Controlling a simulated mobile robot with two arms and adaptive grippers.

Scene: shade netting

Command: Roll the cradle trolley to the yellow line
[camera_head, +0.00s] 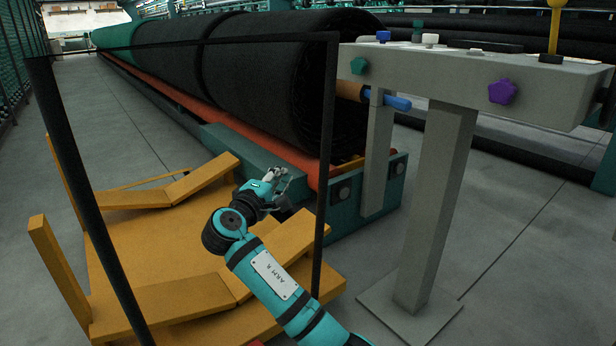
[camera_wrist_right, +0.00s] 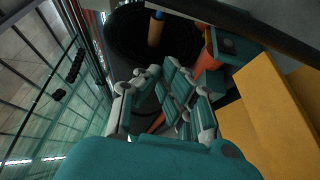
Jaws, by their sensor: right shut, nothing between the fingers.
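The cradle trolley (camera_head: 133,253) is a low orange-yellow platform with angled cradle arms, at the lower left of the head view. A thin black upright frame (camera_head: 190,45), seemingly its push handle, rises at its near side. My right gripper (camera_head: 278,176) is above the trolley's right side, seen through the frame's opening, close to the teal end of the roller machine. It is shut and empty; its fingers also show in the wrist view (camera_wrist_right: 162,78). The trolley's orange edge (camera_wrist_right: 262,110) is at the right there. My left gripper is not in view. I cannot make out a yellow floor line.
A large black netting roll (camera_head: 270,70) lies on the machine with red rollers (camera_head: 190,92), right of the trolley. A grey control stand (camera_head: 440,190) with knobs stands at the right. Grey floor (camera_head: 95,110) is open at the left, beyond the trolley.

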